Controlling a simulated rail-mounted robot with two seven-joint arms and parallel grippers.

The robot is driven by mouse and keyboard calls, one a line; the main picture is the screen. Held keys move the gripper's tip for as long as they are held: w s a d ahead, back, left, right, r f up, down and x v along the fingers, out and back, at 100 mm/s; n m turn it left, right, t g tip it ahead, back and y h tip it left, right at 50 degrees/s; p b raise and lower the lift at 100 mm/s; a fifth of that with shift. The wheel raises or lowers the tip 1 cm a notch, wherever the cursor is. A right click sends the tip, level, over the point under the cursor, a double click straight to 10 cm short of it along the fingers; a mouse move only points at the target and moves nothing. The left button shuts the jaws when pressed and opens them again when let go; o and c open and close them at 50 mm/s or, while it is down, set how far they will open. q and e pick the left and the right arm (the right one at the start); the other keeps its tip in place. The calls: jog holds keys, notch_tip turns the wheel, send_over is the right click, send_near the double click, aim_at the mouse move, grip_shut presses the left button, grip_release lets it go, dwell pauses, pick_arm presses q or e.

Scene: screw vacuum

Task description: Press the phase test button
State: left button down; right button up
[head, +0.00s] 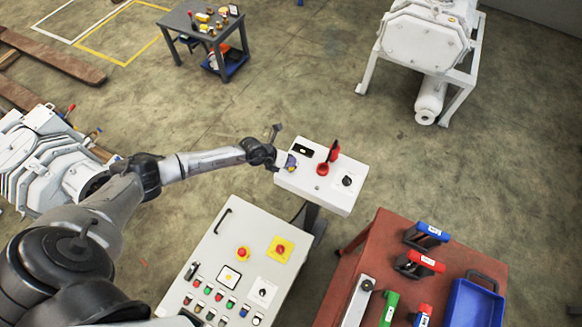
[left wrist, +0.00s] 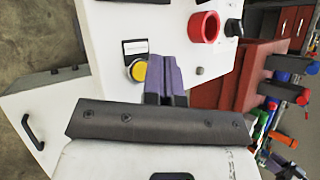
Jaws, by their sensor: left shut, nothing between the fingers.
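A white control box (head: 318,190) stands on a post in the middle of the head view. The left wrist view shows a round yellow button (left wrist: 138,70) on its white face (left wrist: 166,25), below a small label (left wrist: 135,47) too small to read. My left gripper (head: 290,161) is at the box's left end, its purple fingers (left wrist: 164,60) shut and empty. In the wrist view the fingertips lie just right of the yellow button. I cannot tell whether they touch the face. My right gripper is not in view.
The box also carries a red switch (head: 324,168) and a black knob (head: 347,181). A grey cabinet (head: 205,258) with several buttons stands in front. A red-brown table (head: 377,240) with tools and a blue tray (head: 474,304) is at the lower right.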

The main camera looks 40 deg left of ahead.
pick_arm(q)
jog(key=shift+f, duration=0.2)
jog(key=shift+f, duration=0.2)
dwell(0.3)
jog(key=shift+f+b, duration=0.35)
jog(key=shift+f, duration=0.1)
dwell(0.3)
dwell(0.4)
jog(key=shift+r+p, duration=0.7)
jog(key=shift+p, duration=0.15)
jog(key=shift+r, duration=0.15)
jog(key=shift+r+p, duration=0.1)
jog(key=shift+p, duration=0.2)
